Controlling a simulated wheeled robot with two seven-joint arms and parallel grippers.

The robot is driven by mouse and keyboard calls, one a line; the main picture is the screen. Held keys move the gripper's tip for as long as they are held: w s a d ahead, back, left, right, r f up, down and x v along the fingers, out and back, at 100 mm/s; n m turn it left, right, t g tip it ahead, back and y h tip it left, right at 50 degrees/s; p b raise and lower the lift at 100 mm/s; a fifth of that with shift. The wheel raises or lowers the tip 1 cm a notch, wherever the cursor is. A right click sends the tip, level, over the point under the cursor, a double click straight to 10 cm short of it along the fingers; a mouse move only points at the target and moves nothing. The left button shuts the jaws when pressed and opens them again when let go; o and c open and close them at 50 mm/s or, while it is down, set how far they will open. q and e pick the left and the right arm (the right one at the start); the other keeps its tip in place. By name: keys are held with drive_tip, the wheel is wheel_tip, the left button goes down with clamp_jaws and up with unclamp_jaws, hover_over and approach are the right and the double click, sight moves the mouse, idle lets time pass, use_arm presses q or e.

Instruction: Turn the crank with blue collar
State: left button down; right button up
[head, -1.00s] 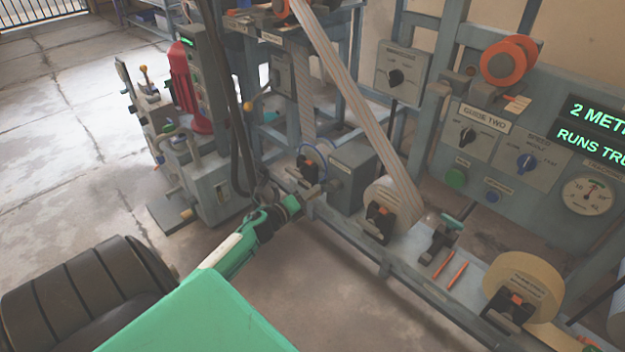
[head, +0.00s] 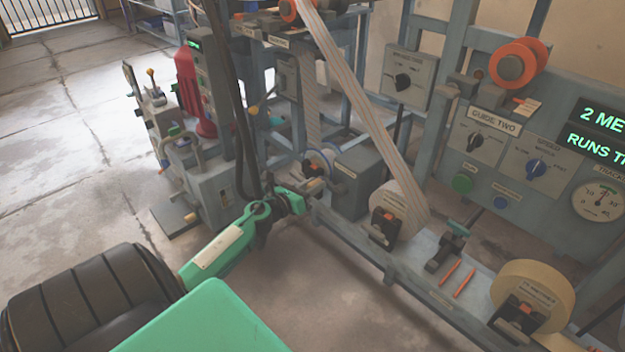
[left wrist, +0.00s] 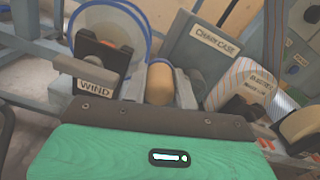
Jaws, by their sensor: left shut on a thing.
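The crank's tan grip (left wrist: 160,84) shows in the left wrist view, between the two grey fingers of my left gripper (left wrist: 163,80), which is shut on it. Beside it stand a thin blue ring (left wrist: 146,22) around a pale disc and a dark block with a plate marked WIND (left wrist: 95,86). In the head view my left gripper (head: 300,198) is at the machine's near left edge, just below the blue ring (head: 331,158). The crank's arm and shaft are largely hidden there. My right gripper is not in view.
A grey chain case (head: 352,182) stands right of the ring, with a striped web roll (head: 400,207) beyond it. A tan roll (head: 535,290) and two orange sticks (head: 457,279) lie farther right. The floor at left is clear.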

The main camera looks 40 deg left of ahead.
use_arm(q)
drive_tip(key=shift+r+m, duration=0.1)
drive_tip(key=shift+m, duration=0.2)
drive_tip(key=c, duration=1.1)
unclamp_jaws()
drive_tip(key=shift+s, duration=0.1)
drive_tip(key=s+a+p, duration=0.1)
drive_tip(key=s, duration=1.2)
drive_tip(key=shift+s+p, duration=0.3)
